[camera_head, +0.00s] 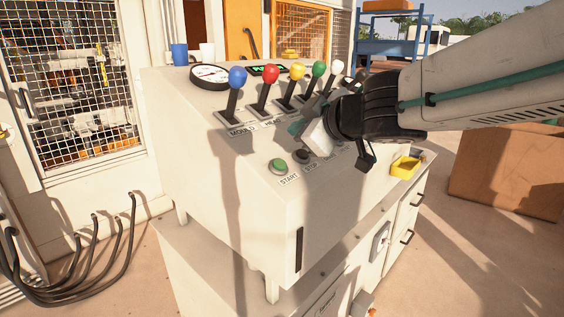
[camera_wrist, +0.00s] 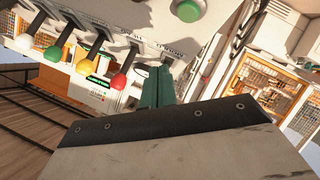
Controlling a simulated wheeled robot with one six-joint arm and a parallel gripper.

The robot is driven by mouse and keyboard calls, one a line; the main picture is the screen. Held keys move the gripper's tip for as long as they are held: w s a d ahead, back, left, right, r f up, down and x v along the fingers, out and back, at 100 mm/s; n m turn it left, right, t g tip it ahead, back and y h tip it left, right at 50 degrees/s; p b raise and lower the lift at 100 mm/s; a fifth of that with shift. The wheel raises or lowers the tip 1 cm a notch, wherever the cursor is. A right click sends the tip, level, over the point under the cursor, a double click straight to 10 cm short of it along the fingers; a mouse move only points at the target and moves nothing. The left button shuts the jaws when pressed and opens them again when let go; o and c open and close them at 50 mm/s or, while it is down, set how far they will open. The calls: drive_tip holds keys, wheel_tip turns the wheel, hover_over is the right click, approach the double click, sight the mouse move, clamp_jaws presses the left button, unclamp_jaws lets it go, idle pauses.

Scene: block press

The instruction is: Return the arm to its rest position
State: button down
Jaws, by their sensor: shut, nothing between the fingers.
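My arm reaches in from the right in the head view, with my gripper (camera_head: 297,128) above the sloped top of the control console (camera_head: 215,160). The gripper is shut and nothing shows between its green fingers. In the wrist view the fingers (camera_wrist: 155,84) are together, apart from the levers. The blue lever (camera_head: 237,77), red lever (camera_head: 271,74), yellow lever (camera_head: 297,71), green lever (camera_head: 318,69) and white lever (camera_head: 337,67) stand in a row behind the gripper. The green START button (camera_head: 279,166) and a dark STOP button (camera_head: 303,156) are just in front of it.
A brown box (camera_head: 508,172) stands right. Mesh-windowed machinery is left.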

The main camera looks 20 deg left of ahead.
drive_tip(key=d+f+m+h, duration=0.4)
drive_tip(key=d+h, duration=0.1)
drive_tip(key=d, duration=0.7)
drive_tip(key=d+f+m+h, duration=0.4)
drive_tip(key=d+f+h, duration=0.15)
drive_tip(key=d, duration=0.65)
drive_tip(key=s+d+f+m+g, duration=0.2)
drive_tip(key=s+d+m, duration=0.3)
drive_tip(key=s+d, duration=0.4)
drive_tip(key=s+d+f+m+g, duration=0.2)
drive_tip(key=s+d+m+g, duration=0.3)
drive_tip(key=s+d, duration=0.5)
drive_tip(key=s, duration=0.6)
drive_tip(key=shift+f, duration=0.4)
drive_tip(key=shift+s+h, duration=0.1)
drive_tip(key=shift+h, duration=0.15)
